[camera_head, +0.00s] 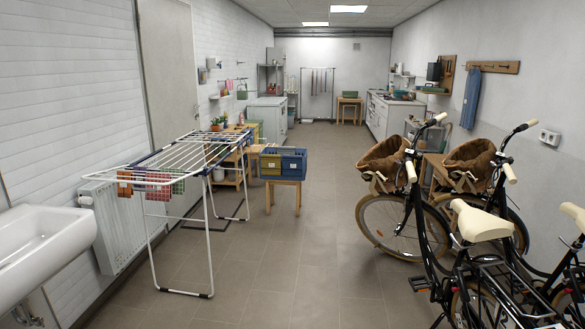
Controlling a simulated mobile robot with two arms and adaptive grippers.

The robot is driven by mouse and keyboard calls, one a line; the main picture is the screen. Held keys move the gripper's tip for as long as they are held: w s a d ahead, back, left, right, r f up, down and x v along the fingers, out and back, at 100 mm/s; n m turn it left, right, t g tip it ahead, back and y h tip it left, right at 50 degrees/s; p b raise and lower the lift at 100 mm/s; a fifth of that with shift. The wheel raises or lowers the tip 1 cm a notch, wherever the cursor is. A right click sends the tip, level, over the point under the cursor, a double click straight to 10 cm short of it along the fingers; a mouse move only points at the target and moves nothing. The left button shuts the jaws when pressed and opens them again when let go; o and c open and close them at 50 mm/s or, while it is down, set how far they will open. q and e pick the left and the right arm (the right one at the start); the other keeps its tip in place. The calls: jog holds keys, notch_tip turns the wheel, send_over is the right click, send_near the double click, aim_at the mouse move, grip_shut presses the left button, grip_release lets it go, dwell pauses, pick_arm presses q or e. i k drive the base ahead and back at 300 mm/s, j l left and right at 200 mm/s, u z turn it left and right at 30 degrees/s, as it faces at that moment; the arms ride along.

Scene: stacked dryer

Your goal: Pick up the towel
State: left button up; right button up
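A blue cloth (471,98), possibly a towel, hangs from a wooden peg rail (492,67) on the right wall, beyond the bicycles. I cannot tell which of these is the towel. Neither of my grippers is in view, and nothing shows them near any cloth.
Two bicycles with brown baskets (384,158) block the right side. A white sink (42,250) and a radiator (118,225) line the left wall. A small wooden stand bears blue and yellow crates (294,162). The tiled floor (290,250) between is clear.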

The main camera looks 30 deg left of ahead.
aim_at(291, 166)
jog(key=u, duration=1.65)
jog(key=z, duration=0.4)
jog(key=i+z, duration=0.2)
jog(key=i, duration=6.7)
